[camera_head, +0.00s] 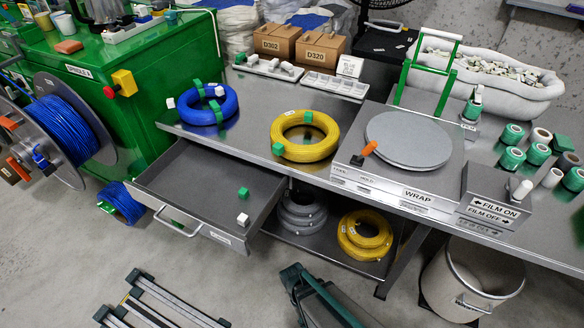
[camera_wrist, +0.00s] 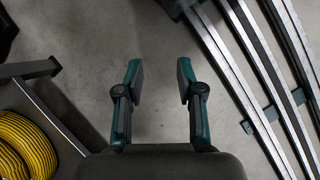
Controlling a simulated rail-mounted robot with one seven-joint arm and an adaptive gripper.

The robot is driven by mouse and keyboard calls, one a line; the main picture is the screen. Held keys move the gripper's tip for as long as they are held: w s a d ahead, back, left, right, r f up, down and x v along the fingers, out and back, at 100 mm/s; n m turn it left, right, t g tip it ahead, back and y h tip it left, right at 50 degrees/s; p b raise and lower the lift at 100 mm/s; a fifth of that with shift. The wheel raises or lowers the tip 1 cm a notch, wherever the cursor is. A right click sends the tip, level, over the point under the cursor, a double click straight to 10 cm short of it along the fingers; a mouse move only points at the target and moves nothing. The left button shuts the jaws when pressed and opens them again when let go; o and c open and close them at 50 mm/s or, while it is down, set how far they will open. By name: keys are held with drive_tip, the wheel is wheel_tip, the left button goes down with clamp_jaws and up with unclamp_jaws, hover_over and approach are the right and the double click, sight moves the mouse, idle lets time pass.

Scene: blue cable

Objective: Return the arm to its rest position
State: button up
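My gripper (camera_wrist: 159,70) is open and empty in the wrist view, with bare concrete floor between its two teal-edged fingers. In the head view, part of my dark, teal-edged arm shows at the bottom centre, in front of the workbench and low over the floor. Its fingertips are hard to make out there. A yellow cable coil (camera_wrist: 25,145) lies at the lower left of the wrist view, apart from the fingers.
The workbench (camera_head: 245,135) carries a blue coil (camera_head: 208,104), a yellow coil (camera_head: 305,136) and a wrapping turntable (camera_head: 408,141). A drawer (camera_head: 210,185) stands pulled out at left. More coils (camera_head: 364,235) lie on the lower shelf. A bin (camera_head: 470,280) stands at lower right.

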drive_tip(key=s+d+f+m+g+y, duration=0.25)
drive_tip(key=s+d+m, duration=0.25)
drive_tip(key=s+d, duration=0.5)
wheel_tip(320, 180, up, 15)
drive_tip(key=w+p, duration=0.1)
drive_tip(key=p, duration=1.3)
drive_tip(key=shift+d+r+m+p, duration=0.15)
drive_tip(key=shift+d+m+p, duration=0.25)
drive_tip(key=shift+y, duration=0.25)
idle(0.4)
